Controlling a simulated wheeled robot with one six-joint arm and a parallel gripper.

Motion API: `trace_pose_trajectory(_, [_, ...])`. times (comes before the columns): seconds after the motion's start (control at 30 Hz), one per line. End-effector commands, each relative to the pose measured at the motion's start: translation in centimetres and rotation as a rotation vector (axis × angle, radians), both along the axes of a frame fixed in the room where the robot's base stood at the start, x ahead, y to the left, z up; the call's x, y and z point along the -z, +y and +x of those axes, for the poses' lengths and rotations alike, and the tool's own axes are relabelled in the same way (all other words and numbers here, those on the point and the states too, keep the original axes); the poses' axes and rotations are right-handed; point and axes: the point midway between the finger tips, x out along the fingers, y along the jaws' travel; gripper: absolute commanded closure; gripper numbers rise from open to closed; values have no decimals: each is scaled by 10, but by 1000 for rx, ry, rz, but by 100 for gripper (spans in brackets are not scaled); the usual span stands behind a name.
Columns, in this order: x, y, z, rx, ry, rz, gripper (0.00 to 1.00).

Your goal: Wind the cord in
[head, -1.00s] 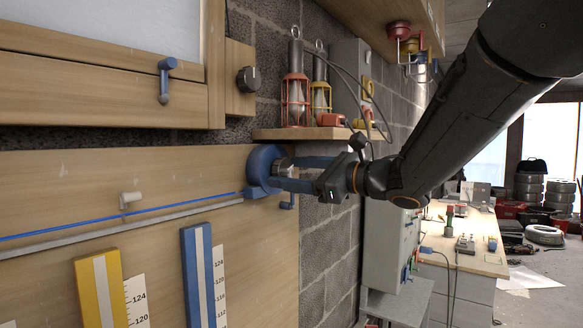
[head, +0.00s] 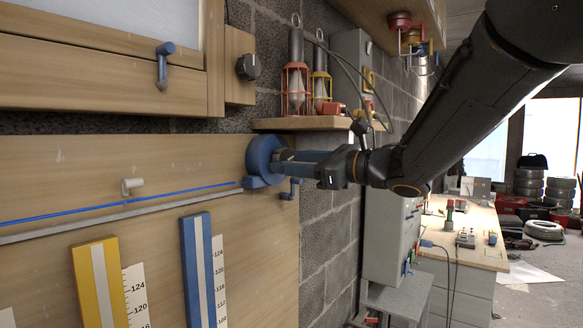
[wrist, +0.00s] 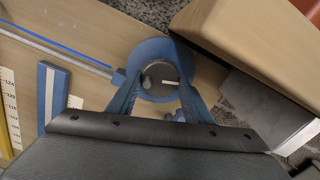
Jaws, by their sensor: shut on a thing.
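The blue reel (head: 262,160) is mounted on the right part of the wooden board, and shows in the wrist view (wrist: 146,52). The blue cord (head: 85,212) runs from the reel leftward along the board, above a grey rail. My gripper (head: 285,161) is at the reel's face, its blue fingers on either side of the grey hub (wrist: 160,80). It is shut on a part at the hub; the exact contact is partly hidden by the fingers.
A wooden shelf (head: 315,124) with caged lamps (head: 296,80) hangs just above my gripper, and its edge is close in the wrist view. A cream peg (head: 131,186) is by the cord. Yellow (head: 95,285) and blue (head: 196,270) gauge plates stand below.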

Motion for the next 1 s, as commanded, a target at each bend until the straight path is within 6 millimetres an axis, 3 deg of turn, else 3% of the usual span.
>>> trace_pose_trajectory(1.0, [-2, 1, -1, 2, 728, 571, 77])
